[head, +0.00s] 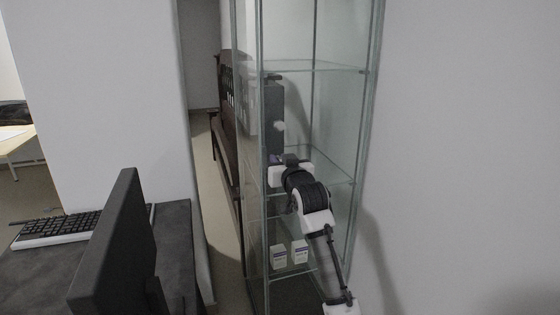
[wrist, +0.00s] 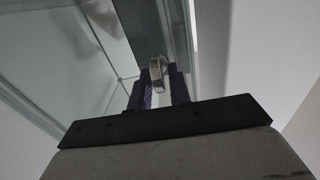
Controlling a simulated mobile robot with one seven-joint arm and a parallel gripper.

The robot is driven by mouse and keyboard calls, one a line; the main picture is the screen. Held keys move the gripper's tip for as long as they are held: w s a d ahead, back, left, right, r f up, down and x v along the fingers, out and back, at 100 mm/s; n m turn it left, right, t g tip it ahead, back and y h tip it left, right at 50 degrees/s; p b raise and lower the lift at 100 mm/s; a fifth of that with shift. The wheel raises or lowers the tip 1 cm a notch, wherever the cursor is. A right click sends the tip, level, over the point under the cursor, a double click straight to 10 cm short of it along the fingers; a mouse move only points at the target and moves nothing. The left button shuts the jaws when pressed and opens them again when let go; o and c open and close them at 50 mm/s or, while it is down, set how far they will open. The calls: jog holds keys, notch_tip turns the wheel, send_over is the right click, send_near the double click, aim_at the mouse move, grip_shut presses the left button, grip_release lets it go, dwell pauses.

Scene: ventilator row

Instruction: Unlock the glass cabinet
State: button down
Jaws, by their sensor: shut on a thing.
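The glass cabinet (head: 320,120) stands upright against the wall, with clear panes and glass shelves. My arm reaches to its front, and my gripper (head: 275,159) is at about mid-height there, with the fingers mostly hidden by the wrist. In the wrist view, the two dark purple fingers of my gripper (wrist: 162,88) are shut on a small rounded metal piece (wrist: 156,71). It sits beside the cabinet's frame edge (wrist: 178,40). I cannot tell whether this piece is a key or a fixed lock part. The cabinet's glass (wrist: 60,50) fills the upper left of the wrist view.
Small white boxes (head: 289,254) stand on a low shelf inside the cabinet. A desk (head: 175,240) with a monitor (head: 120,250) and keyboard (head: 60,228) is at the left. A dark wooden bench (head: 228,130) stands behind the cabinet. A bare wall (head: 470,150) is at the right.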

jog(key=m+p, duration=0.3)
jog(key=m, duration=0.1)
jog(key=shift+r, duration=0.1)
jog(key=shift+w+d+f+m+p, duration=0.1)
jog(key=shift+d+f+m+p, duration=0.1)
jog(key=shift+m+p, duration=1.85)
jog(key=shift+s+d+f+m+p, duration=0.1)
jog(key=shift+f+m+p, duration=0.05)
jog(key=shift+m+p, duration=1.95)
jog(key=shift+w+d+f+m+p, duration=0.1)
jog(key=shift+f+m+p, duration=0.1)
jog(key=shift+m+p, duration=1.85)
jog(key=shift+m+b, duration=0.55)
jog(key=shift+m, duration=0.15)
jog(key=c, duration=1.5)
grip_release()
